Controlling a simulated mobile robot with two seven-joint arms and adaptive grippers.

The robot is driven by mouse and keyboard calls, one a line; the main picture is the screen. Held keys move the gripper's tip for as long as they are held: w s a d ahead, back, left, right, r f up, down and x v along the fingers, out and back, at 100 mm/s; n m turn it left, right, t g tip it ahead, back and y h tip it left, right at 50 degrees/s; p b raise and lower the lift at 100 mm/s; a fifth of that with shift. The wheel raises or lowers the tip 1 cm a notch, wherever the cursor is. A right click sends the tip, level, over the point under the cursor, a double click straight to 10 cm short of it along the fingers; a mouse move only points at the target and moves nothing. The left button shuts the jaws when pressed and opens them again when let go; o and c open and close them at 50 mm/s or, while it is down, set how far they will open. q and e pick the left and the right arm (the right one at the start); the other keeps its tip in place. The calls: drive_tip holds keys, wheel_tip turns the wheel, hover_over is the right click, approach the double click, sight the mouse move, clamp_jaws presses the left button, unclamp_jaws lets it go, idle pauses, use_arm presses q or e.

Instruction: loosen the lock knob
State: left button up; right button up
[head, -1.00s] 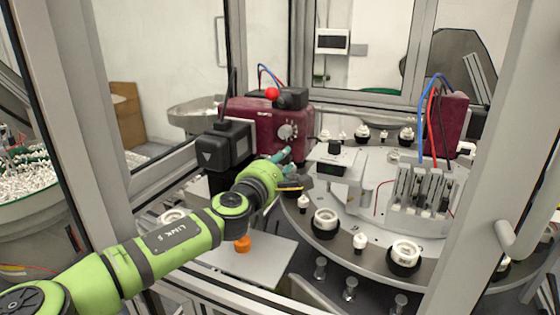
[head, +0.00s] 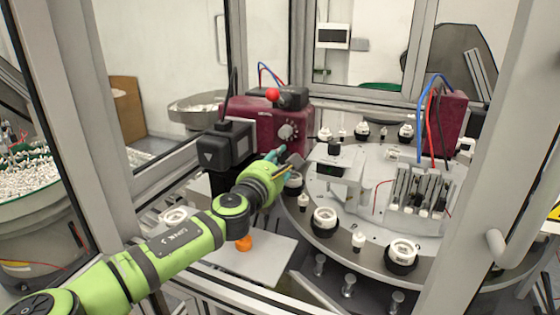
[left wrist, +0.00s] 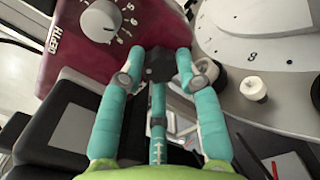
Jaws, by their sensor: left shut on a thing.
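The lock knob (left wrist: 160,65) appears to be the small black faceted knob between my teal fingertips in the left wrist view, below the maroon housing. My left gripper (left wrist: 163,68) is shut on it, with a finger on each side. In the head view my left gripper (head: 281,157) reaches in front of the maroon housing (head: 262,122), at the turntable's left edge. There the fingers and wrist mostly hide the knob. A grey numbered dial (left wrist: 101,20) is on the housing, apart from the fingers; it also shows in the head view (head: 287,132). My right gripper is not in view.
A black box unit (head: 228,146) stands left of the gripper. The turntable (head: 375,225) with black-and-white cap fixtures lies close on the right. An orange knob (head: 244,243) sits on a plate below my arm. Frame posts flank the opening.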

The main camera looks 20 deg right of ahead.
use_arm(q)
drive_tip(key=shift+r, duration=0.45)
drive_tip(key=o, duration=1.2)
drive_tip(key=shift+c, duration=0.2)
drive_tip(key=shift+d+f, duration=0.1)
drive_tip(key=shift+f, duration=0.05)
drive_tip(key=shift+s+f, duration=0.1)
drive_tip(key=shift+a, duration=0.25)
drive_tip(key=v, duration=0.7)
drive_tip(key=shift+s, duration=0.15)
